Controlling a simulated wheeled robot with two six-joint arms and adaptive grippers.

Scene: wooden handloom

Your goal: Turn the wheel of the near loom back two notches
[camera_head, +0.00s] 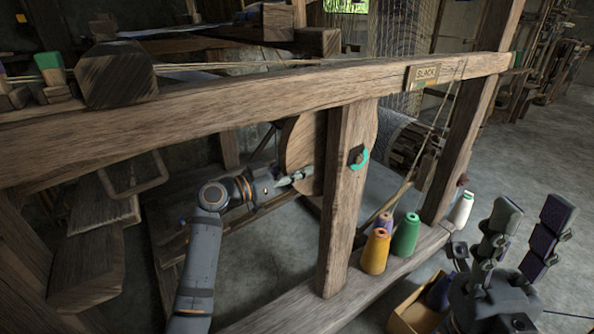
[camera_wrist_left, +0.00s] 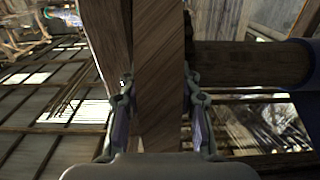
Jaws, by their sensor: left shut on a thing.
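The wooden wheel (camera_head: 302,150) of the near loom stands behind an upright post, which hides part of it. My left gripper (camera_head: 297,177) is at the lower left of the wheel's edge, its arm reaching in from the left below the long beam. In the left wrist view its fingers (camera_wrist_left: 160,118) stand on both sides of a wooden piece (camera_wrist_left: 160,70), which looks like the wheel's rim, and they are shut on it. My right gripper (camera_head: 523,232) is at the lower right, away from the wheel, with its purple-padded fingers apart and nothing between them.
A long beam (camera_head: 230,104) with a "SLACK" sign (camera_head: 424,75) runs above the wheel. The post (camera_head: 346,215) carries a teal-marked knob (camera_head: 358,157). Open floor lies at the right.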

